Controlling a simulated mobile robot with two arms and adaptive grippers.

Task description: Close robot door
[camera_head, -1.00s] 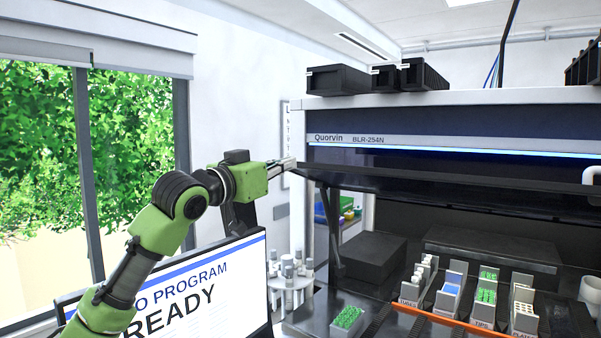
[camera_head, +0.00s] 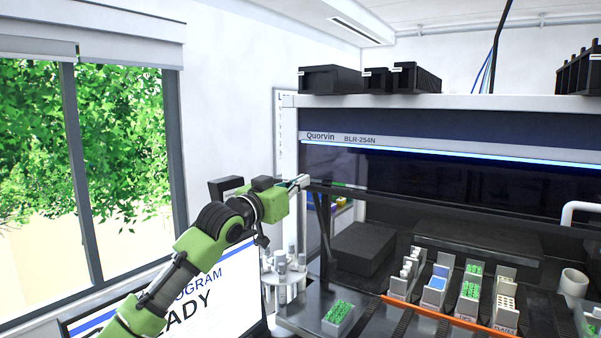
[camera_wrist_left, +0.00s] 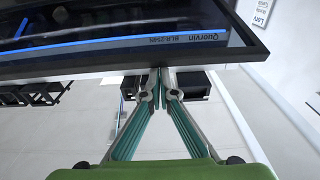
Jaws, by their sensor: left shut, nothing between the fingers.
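The robot door is the dark tinted panel (camera_head: 420,181) on the front of the Quorvin BLR-254N machine (camera_head: 400,146). It hangs partly lowered, and the machine's deck below it is uncovered. My left gripper (camera_head: 303,181) is shut and empty at the left end of the door's lower edge. In the left wrist view the shut fingertips (camera_wrist_left: 160,76) meet close at the dark frame edge of the door (camera_wrist_left: 200,58); I cannot tell whether they touch it. My right gripper is not in view.
Tube and tip racks (camera_head: 470,292) stand on the deck behind an orange rail (camera_head: 440,316). A monitor (camera_head: 215,292) is below my left arm. Black boxes (camera_head: 332,79) sit on top of the machine. A white tube carousel (camera_head: 285,275) stands left of the deck.

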